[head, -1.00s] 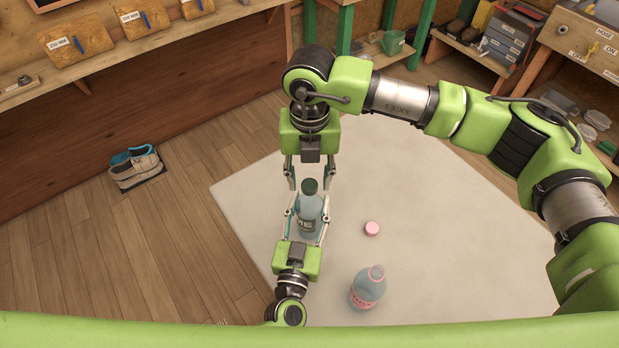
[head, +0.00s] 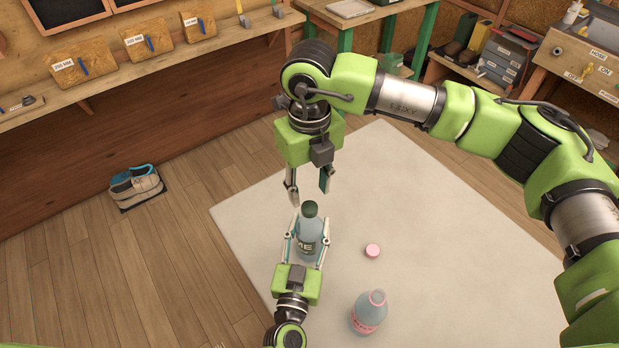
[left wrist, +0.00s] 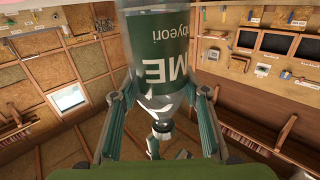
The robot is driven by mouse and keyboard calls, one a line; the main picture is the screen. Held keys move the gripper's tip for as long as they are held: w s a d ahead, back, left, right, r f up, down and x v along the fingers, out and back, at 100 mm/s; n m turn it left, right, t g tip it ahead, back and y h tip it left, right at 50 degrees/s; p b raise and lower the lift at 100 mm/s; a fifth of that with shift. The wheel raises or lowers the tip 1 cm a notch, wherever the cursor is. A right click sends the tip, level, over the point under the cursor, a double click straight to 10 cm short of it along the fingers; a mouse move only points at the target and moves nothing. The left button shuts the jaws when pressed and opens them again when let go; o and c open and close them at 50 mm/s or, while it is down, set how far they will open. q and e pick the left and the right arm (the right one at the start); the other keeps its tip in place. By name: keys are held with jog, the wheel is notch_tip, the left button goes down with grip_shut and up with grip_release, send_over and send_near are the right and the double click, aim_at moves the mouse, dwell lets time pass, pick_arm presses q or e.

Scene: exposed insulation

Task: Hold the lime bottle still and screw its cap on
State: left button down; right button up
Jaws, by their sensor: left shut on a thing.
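A second bottle with a pink label (head: 368,314) stands open on the pale mat (head: 450,220), right of my left gripper. A pink cap (head: 372,251) lies near it. Shoes (head: 137,188) are on the wooden floor at left. The mat's right part is clear.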

aim_at(309, 207)
jog(key=n, duration=0.3)
jog(key=r+n, duration=0.1)
jog(key=n, duration=0.3)
jog(key=shift+r+n, duration=0.15)
jog(key=shift+n, duration=0.15)
jog(key=n, duration=0.3)
jog(key=shift+r, duration=0.3)
jog(key=n, duration=0.4)
jog(key=shift+r, duration=0.3)
jog(key=shift+f, duration=4)
grip_shut()
